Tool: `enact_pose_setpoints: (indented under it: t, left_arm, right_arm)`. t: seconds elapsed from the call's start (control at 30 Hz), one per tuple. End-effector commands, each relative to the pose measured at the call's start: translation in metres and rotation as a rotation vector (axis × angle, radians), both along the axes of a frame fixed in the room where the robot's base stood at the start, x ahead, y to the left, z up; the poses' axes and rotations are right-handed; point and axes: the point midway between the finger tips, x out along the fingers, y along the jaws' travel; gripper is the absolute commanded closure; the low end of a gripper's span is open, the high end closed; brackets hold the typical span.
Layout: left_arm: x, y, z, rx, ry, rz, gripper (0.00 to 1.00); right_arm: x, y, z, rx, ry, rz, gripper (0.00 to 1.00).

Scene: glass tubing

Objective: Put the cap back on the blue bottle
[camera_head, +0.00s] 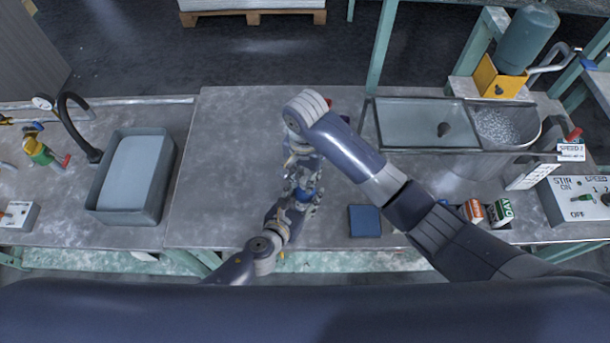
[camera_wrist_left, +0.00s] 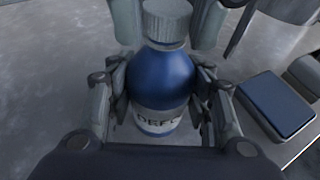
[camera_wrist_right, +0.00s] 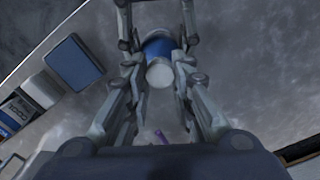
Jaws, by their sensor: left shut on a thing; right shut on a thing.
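The blue bottle (camera_wrist_left: 160,82) stands upright with a white label on its lower part. My left gripper (camera_wrist_left: 158,95) is shut around its body. The pale ridged cap (camera_wrist_left: 166,20) is at the bottle's mouth, in line with the neck. My right gripper (camera_wrist_right: 160,62) is shut on the cap from above, and the cap (camera_wrist_right: 160,75) shows between its fingers with the blue bottle (camera_wrist_right: 157,48) behind it. I cannot tell whether the cap is seated on the thread. In the head view the bottle (camera_head: 303,194) is largely hidden by both grippers.
A blue pad (camera_head: 364,221) lies right of the bottle, near the front edge. Small labelled boxes (camera_head: 473,210) stand farther right. A grey basin (camera_head: 130,177) is at the left and a glass-topped tank (camera_head: 420,124) at the back right. The table (camera_head: 225,150) left of the bottle is clear.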

Motion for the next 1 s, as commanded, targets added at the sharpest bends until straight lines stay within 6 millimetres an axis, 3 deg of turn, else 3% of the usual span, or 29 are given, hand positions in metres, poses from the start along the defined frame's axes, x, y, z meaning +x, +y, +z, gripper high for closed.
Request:
enact_pose_setpoints:
  t: [0.2,0.4,0.77,0.8,0.87,1.0]
  left_arm:
    - [-0.0012,0.0012,-0.0024,0.003,0.004,0.001,1.00]
    - [-0.0012,0.0012,-0.0024,0.003,0.004,0.001,1.00]
    - [-0.0012,0.0014,-0.0026,0.003,0.005,0.002,1.00]
    - [-0.0012,0.0014,-0.0026,0.003,0.005,0.002,1.00]
    - [-0.0012,0.0014,-0.0026,0.003,0.005,0.002,1.00]
    - [-0.0012,0.0014,-0.0026,0.003,0.004,0.002,1.00]
  right_arm:
    - [-0.0012,0.0032,0.0005,0.008,0.006,-0.548,0.85]
    - [0.0000,0.0013,0.0005,0.005,0.003,-0.861,0.85]
    - [0.0006,-0.0003,0.0005,0.001,0.000,-0.909,0.85]
    - [0.0006,-0.0003,0.0005,0.001,0.000,-0.908,0.69]
    - [0.0006,-0.0004,0.0004,0.001,0.000,-0.908,0.58]
    - [0.0004,-0.0004,0.0000,0.001,0.001,-0.906,0.58]
